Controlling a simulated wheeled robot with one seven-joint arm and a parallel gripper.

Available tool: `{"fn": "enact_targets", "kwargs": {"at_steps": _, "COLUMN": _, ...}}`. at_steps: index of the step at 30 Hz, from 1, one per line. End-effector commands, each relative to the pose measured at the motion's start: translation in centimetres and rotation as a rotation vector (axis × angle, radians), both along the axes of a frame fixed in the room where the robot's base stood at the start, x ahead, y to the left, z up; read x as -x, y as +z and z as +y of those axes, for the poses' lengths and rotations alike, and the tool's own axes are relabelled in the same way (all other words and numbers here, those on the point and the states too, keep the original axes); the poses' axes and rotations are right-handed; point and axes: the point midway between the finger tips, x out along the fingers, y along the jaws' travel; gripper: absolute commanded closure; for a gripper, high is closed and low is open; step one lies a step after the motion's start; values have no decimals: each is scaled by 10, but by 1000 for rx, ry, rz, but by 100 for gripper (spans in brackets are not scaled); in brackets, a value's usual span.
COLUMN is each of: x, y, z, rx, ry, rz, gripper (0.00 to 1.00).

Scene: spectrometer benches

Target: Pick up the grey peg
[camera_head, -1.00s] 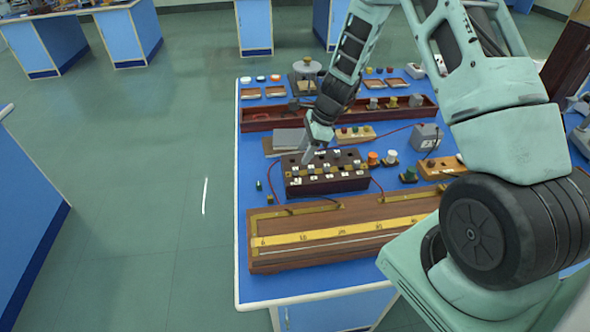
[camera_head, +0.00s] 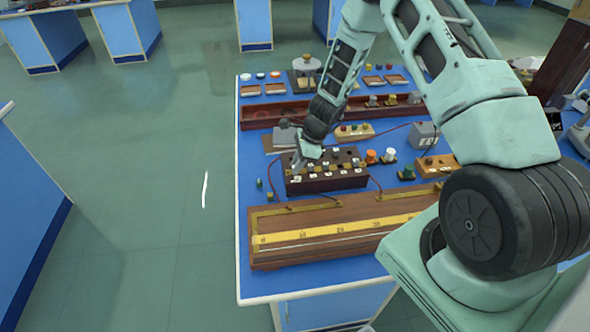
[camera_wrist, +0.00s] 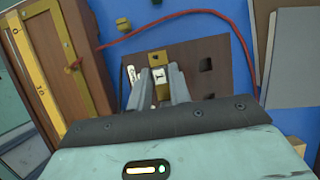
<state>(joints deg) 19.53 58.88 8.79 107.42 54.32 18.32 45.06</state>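A dark brown box (camera_head: 327,184) with brass blocks and white labels on top stands on the blue bench. My gripper (camera_head: 299,162) is at the left end of this box, pointing down. In the wrist view my gripper (camera_wrist: 158,92) has its two grey fingers apart, with a gap between them. A brass block (camera_wrist: 158,59) and a white label with a dark mark show beyond and between the fingertips, on the box top (camera_wrist: 190,62). I cannot make out a grey peg in either view; the fingers may hide it.
A long wooden instrument with a yellow scale (camera_head: 330,232) lies in front of the box. A red wire (camera_wrist: 205,12) curves past the box. A grey slab (camera_wrist: 294,58) lies beside it. Small coloured terminals (camera_head: 371,157) and a grey block (camera_head: 423,134) stand to the right.

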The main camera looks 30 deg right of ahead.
Motion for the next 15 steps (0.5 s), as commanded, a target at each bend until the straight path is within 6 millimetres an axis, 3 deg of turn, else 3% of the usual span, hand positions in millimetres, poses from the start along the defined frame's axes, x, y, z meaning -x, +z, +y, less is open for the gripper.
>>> {"fn": "enact_targets", "kwargs": {"at_steps": 2, "x": 0, "y": 0, "z": 0, "rx": 0, "ry": 0, "rz": 0, "gripper": 100}}
{"fn": "enact_targets", "kwargs": {"at_steps": 15, "x": -1, "y": 6, "z": 0, "rx": 1, "ry": 1, "rz": -2, "gripper": 100}}
